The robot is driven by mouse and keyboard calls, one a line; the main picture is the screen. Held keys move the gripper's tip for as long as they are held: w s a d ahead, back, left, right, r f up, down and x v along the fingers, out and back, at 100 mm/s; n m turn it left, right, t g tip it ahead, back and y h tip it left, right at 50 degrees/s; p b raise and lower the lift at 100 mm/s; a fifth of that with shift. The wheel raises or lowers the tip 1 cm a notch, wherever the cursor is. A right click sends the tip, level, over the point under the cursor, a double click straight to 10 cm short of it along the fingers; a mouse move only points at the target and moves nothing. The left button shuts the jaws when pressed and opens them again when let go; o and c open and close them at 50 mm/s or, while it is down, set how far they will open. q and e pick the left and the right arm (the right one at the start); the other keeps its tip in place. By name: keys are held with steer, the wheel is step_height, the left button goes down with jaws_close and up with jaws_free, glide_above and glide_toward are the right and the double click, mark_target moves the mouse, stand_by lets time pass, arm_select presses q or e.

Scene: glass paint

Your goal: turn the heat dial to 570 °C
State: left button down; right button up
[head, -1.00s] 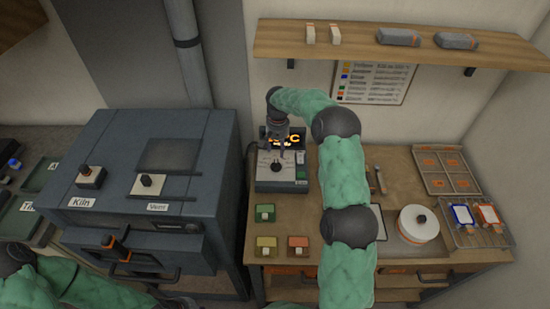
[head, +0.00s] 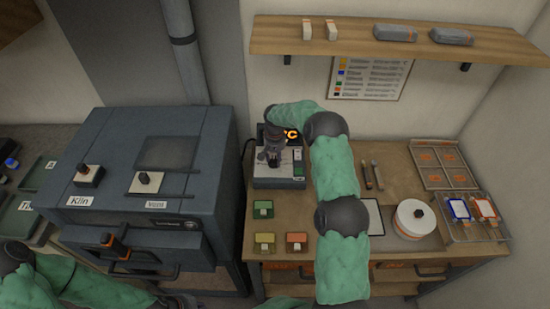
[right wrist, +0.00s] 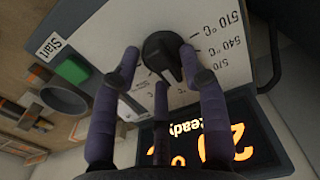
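The heat dial (right wrist: 162,58) is a black round knob on the pale front panel of a small heater unit (head: 290,172). In the right wrist view, the numbers 510, 540 and 570 °C run down its right side. A pale pointer mark on the knob slants towards the lower right; its exact reading is unclear. My right gripper (right wrist: 160,58) is over the dial, with fingers on both sides of the knob and a small gap at the left. In the head view, the right gripper (head: 272,160) hides the dial. My left gripper (head: 178,300) is at the bottom edge, mostly unclear.
The lit display (right wrist: 205,140) reads "Ready" with large orange digits, partly hidden by fingers. A green Start button (right wrist: 73,68) is on the panel. The kiln (head: 150,170) stands left. Small coloured pots (head: 264,209), a white round container (head: 415,218) and racks (head: 445,165) occupy the bench.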

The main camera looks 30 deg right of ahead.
jaws_close()
steer(key=shift+w+n+b, duration=0.1)
steer(key=shift+n+b, duration=0.65)
steer(key=shift+n, duration=0.45)
steer(key=shift+n+b, duration=0.6)
steer(key=shift+n, duration=1.1)
steer(key=shift+o, duration=2.3)
jaws_free()
